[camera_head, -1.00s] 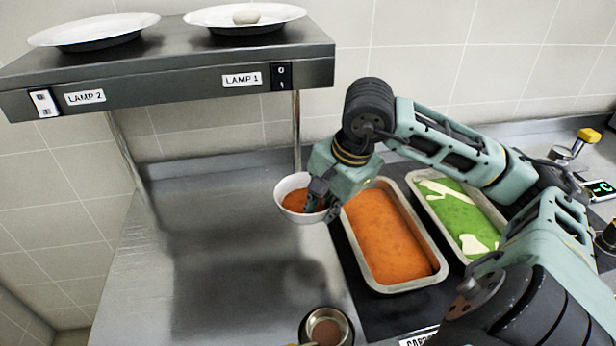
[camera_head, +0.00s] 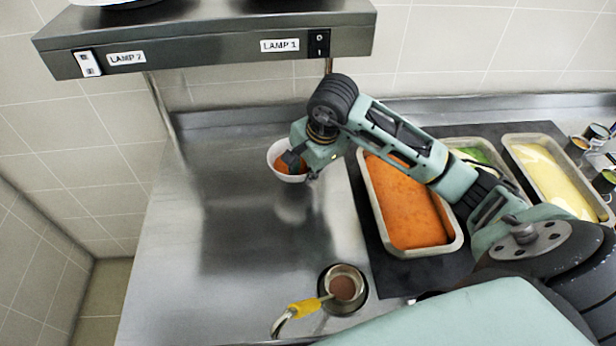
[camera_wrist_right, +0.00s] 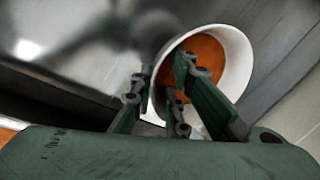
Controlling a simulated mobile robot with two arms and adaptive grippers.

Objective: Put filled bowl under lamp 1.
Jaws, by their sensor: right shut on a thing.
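A white bowl (camera_head: 287,178) with orange content is at the steel counter, below the lamp shelf (camera_head: 210,40) and near the LAMP 1 label (camera_head: 280,45). My right gripper (camera_head: 294,163) is shut on the bowl's rim, with one finger inside over the orange content. The bowl also shows in the right wrist view (camera_wrist_right: 238,62), with the fingers (camera_wrist_right: 172,85) at its near wall. I cannot tell whether the bowl touches the counter. The LAMP 1 switch (camera_head: 319,43) is on the shelf's front, right of its label. My left gripper is not in view.
A tray of orange food (camera_head: 408,205) stands right of the bowl, with green (camera_head: 480,155) and pale yellow (camera_head: 555,175) trays beyond. A small pot with a yellow-handled ladle (camera_head: 305,307) sits at the front. The counter's left part (camera_head: 190,240) is clear.

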